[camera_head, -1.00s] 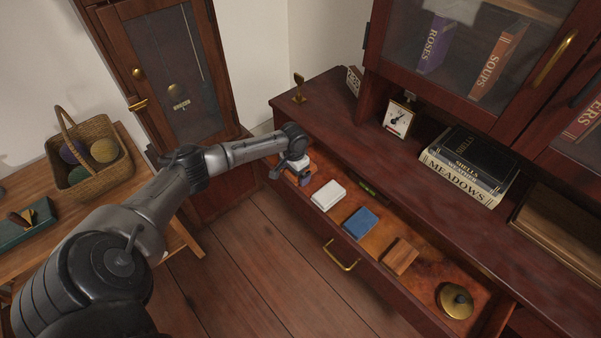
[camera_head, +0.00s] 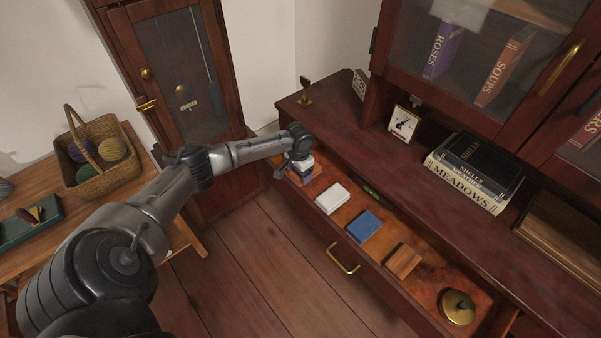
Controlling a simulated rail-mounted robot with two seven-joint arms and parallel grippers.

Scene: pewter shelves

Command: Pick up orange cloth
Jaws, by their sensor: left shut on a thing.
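My left gripper (camera_head: 300,174) reaches into the far left end of the open drawer (camera_head: 346,257) and points down. It is shut on a small folded thing, which I take for the orange cloth (camera_head: 312,172); a little of its orange-brown edge shows beside the fingers. The gripper and wrist hide most of it, and I cannot tell whether it still touches the drawer floor. My right gripper is not in view.
In the drawer lie a white block (camera_head: 332,197), a blue block (camera_head: 364,226), a brown wooden block (camera_head: 403,261) and a round brass lid (camera_head: 458,307). The cabinet top holds a small clock (camera_head: 403,124) and stacked books (camera_head: 473,172). A wicker basket (camera_head: 97,180) stands left.

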